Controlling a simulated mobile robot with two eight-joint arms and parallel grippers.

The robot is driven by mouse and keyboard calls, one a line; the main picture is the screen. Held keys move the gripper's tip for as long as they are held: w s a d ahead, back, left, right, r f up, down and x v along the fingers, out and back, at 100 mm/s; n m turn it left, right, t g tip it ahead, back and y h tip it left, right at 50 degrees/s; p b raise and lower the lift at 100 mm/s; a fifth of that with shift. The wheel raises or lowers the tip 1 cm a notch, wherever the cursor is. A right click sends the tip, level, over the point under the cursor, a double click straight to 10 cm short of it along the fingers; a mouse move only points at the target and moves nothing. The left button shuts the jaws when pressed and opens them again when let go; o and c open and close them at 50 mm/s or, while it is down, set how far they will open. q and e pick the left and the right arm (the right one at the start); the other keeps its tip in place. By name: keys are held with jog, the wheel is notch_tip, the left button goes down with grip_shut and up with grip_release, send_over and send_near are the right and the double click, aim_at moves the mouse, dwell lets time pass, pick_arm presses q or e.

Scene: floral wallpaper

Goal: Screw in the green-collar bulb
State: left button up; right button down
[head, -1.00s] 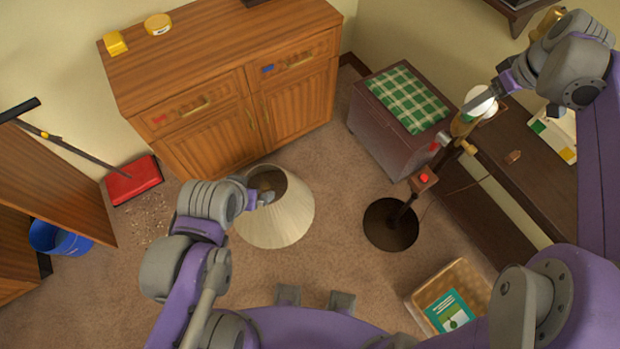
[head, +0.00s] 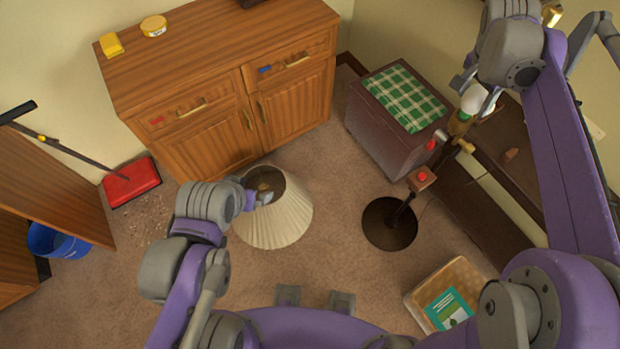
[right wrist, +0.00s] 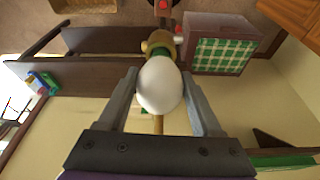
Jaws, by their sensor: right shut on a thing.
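The white bulb (head: 476,100) sits at the top of the floor lamp (head: 400,212), at its brass socket (right wrist: 158,40). Its green collar (right wrist: 161,52) shows between the white globe (right wrist: 160,86) and the socket in the right wrist view. My right gripper (head: 468,86) is shut on the bulb, one finger on each side of the globe. How deep the bulb's base sits in the socket is hidden. My left gripper (head: 257,198) is at the top rim of the cream lampshade (head: 282,218); I cannot tell whether it grips the rim.
A dark chest with a green checked cushion (head: 405,98) stands close beside the lamp. A dark bench (head: 490,205) runs along the right. A wicker basket with a green book (head: 448,308) is on the floor. A wooden cabinet (head: 225,85) stands at the back.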

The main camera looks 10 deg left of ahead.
jog(key=m, duration=0.2)
jog(key=shift+m+g, duration=0.4)
grip_release()
jog(key=shift+a, duration=0.1)
